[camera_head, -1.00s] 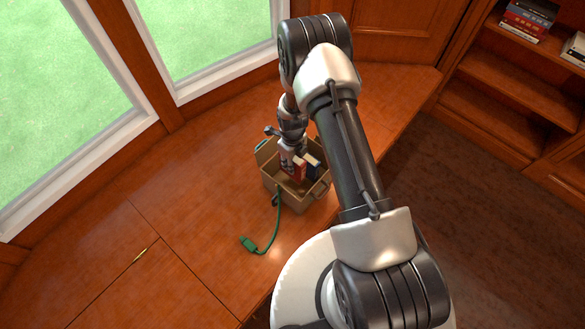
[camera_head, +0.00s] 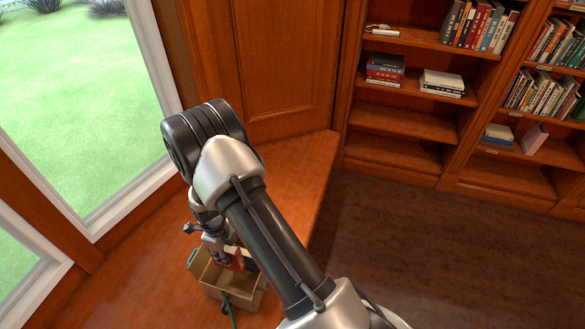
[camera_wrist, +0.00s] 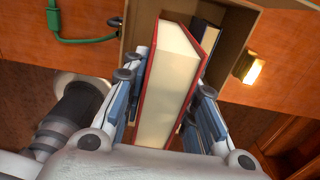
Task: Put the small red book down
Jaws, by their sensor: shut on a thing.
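The small red book (camera_wrist: 168,85) is between the two fingers of my gripper (camera_wrist: 168,100) in the wrist view, its cream page edges facing the camera. My gripper is shut on it. In the head view the red book (camera_head: 236,261) shows at the tan box, with my gripper (camera_head: 226,258) over it; its lower end is hidden. The box (camera_head: 228,288) stands on the wooden window bench (camera_head: 290,190). In the wrist view the box wall (camera_wrist: 234,38) is behind the book.
A dark blue book (camera_wrist: 208,38) is in the box beside the red one. A green cable (camera_wrist: 75,40) runs by the box. Bookshelves (camera_head: 400,122) stand at the far right, with several books and some bare shelf room. Dark floor (camera_head: 400,230) lies between.

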